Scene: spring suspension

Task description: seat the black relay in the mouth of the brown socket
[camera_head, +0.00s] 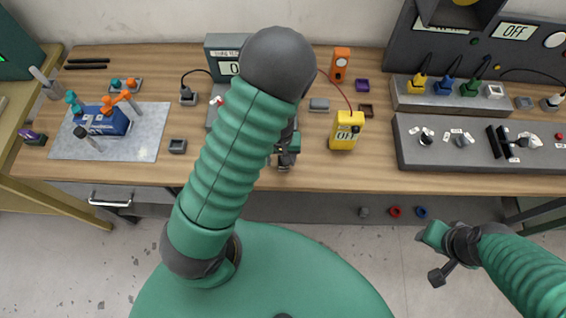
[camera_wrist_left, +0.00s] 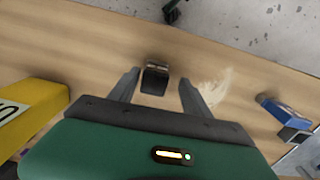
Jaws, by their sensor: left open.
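My left gripper (camera_head: 284,165) is low over the front part of the bench, mostly behind my own arm in the head view. In the left wrist view its two grey fingers (camera_wrist_left: 160,80) are apart. A small black block (camera_wrist_left: 155,80), which looks like the relay, sits between them, with a gap visible to each finger. In the head view I cannot make the relay out clearly under the gripper. The small brown socket (camera_head: 366,110) lies on the bench to the right, behind the yellow meter. My right gripper (camera_head: 438,257) is over the floor in front of the bench; its jaws are unclear.
The yellow meter (camera_head: 345,131) stands right of my left gripper, with a red lead. A purple socket (camera_head: 362,85) and grey blocks (camera_head: 319,104) lie nearby. A grey panel (camera_head: 480,145) fills the right side. A blue block (camera_head: 110,122) stands on a mat at left.

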